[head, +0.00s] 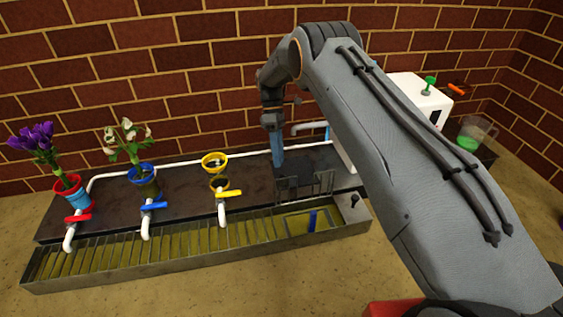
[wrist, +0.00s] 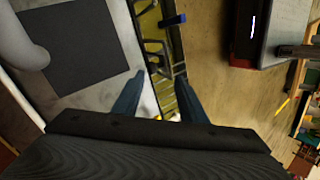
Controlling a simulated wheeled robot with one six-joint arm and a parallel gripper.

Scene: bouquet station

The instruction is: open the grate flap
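The grate flap (head: 296,226) is a framed panel at the right part of the long slatted trough in the head view. My gripper (head: 279,166) points down behind the trough, over the dark counter, left of and behind the handle. In the wrist view its blue fingers (wrist: 158,97) are spread apart with nothing held between them. The handle is beyond the fingertips, apart from them.
The trough (head: 160,268) runs along the counter front. Red, blue and yellow taps (head: 230,194) overhang it to the left. Two flower pots (head: 73,190) and a yellow ring holder (head: 214,160) stand behind. A white machine (head: 410,95) and a jug (head: 474,135) are at right.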

